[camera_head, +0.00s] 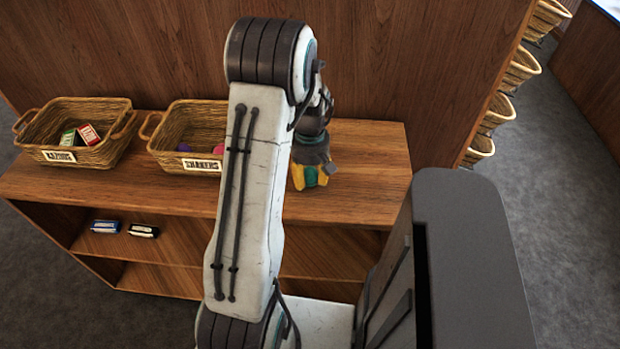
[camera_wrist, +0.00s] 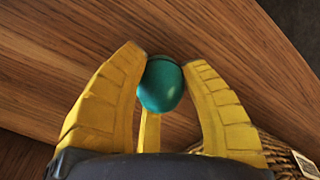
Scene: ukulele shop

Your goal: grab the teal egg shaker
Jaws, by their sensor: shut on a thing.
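The teal egg shaker (camera_wrist: 161,86) shows in the wrist view, between the yellow fingers of my gripper (camera_wrist: 160,75). The fingers touch it from both sides, and a third yellow finger shows below it. My gripper is shut on the egg. In the head view my gripper (camera_head: 312,176) is over the right part of the wooden shelf top (camera_head: 370,165), to the right of the shakers basket.
A wicker basket labelled SHAKERS (camera_head: 190,125) holds a purple and a pink item, partly hidden by my arm. Another wicker basket (camera_head: 80,115) at left holds small boxes. Blue and black items lie on the shelf below. A wood panel rises behind. Several baskets hang at right.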

